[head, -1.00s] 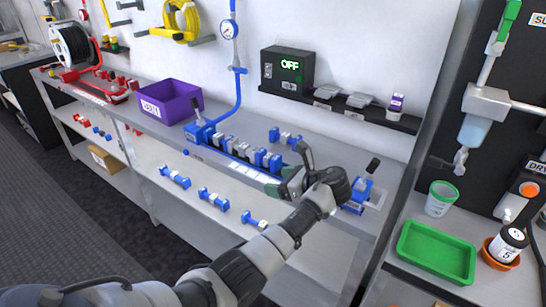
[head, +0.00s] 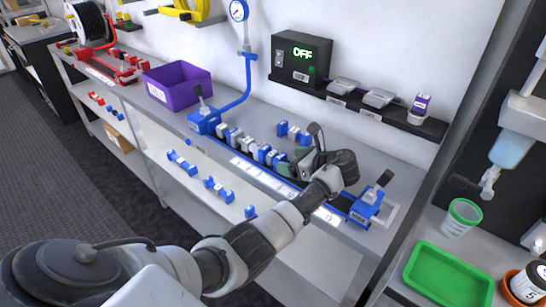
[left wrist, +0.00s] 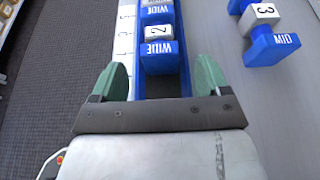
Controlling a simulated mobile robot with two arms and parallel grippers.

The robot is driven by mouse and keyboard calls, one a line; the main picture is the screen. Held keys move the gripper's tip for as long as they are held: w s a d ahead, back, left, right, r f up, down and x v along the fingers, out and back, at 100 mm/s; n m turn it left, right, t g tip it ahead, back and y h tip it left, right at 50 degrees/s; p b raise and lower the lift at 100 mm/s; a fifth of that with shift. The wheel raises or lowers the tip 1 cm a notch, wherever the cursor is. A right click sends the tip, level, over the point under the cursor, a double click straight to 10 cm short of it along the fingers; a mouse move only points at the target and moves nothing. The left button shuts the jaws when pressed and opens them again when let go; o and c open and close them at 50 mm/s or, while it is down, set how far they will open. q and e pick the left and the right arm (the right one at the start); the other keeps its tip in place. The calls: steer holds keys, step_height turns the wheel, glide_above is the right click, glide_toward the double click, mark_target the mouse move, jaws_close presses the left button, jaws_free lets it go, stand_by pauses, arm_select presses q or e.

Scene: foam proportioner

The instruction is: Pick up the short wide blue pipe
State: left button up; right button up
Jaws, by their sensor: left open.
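In the left wrist view a blue pipe with a grey block numbered 2 and a blue end marked WIDE (left wrist: 159,55) lies in a blue channel (left wrist: 186,75). Another WIDE piece lies beyond it in line. In the head view these pieces form a row (head: 264,153) in the rail on the bench. My left gripper (head: 302,158) is open at the right end of this row. Its green fingertips (left wrist: 162,82) stand on either side of the channel, just short of the WIDE 2 pipe, with nothing between them. I cannot tell the pipe's length. My right gripper is not in view.
A pipe marked MID with block 3 (left wrist: 271,40) lies right of the channel in the wrist view. A blue valve (head: 366,205) stands right of my gripper, and a purple bin (head: 178,88) at left. More blue pipes (head: 218,190) lie on the lower shelf.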

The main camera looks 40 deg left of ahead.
mark_target(283, 160)
arm_select(q)
steer(key=x, duration=0.3)
steer(key=shift+a+f, duration=0.3)
steer(key=c, duration=1.1)
steer(key=shift+r, duration=0.1)
